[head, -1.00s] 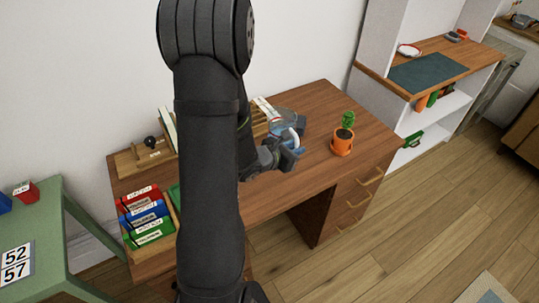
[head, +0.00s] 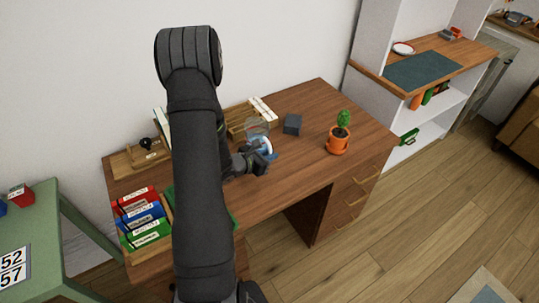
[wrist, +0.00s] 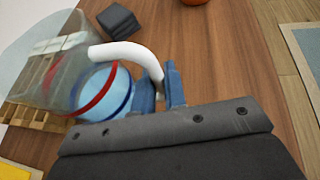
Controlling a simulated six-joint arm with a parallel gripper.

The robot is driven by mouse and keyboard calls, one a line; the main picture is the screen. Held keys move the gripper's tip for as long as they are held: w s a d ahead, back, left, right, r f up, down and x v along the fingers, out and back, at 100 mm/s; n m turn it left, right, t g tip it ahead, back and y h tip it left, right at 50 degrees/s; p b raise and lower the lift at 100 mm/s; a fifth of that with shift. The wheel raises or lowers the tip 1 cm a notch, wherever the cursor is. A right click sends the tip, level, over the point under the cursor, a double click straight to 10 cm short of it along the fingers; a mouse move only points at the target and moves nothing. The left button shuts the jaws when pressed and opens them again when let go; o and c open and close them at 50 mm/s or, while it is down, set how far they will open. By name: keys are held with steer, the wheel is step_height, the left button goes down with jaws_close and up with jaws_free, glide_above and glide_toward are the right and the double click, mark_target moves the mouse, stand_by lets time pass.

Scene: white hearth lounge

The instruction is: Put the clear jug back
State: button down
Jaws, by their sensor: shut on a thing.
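The clear jug (head: 256,128) is over the brown desk (head: 298,182), in front of the wooden rack. It is see-through, with a white handle and red and blue bands; in the wrist view the jug (wrist: 50,78) fills the left side and looks tilted. My gripper (head: 264,158) is shut on its white handle (wrist: 135,52). In the wrist view the blue fingertips of my gripper (wrist: 160,88) are at the handle's end. I cannot tell whether the jug's base touches the desk. My arm hides part of the desk.
A dark grey block (head: 292,124) stands right of the jug. An orange pot with a plant (head: 337,143) is further right. The wooden rack (head: 236,122) is behind the jug. Colored boxes (head: 143,217) are at the left. A shelf with a dark mat (head: 428,70) is at the right.

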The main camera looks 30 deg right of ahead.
steer(key=shift+f, duration=0.15)
steer(key=c, duration=1.5)
jaws_free()
steer(key=shift+a+r, duration=0.1)
steer(key=shift+r, duration=0.15)
steer(key=v, duration=1.1)
steer(key=shift+a+r, duration=0.2)
steer(key=shift+a, duration=0.15)
steer(key=shift+d, duration=0.1)
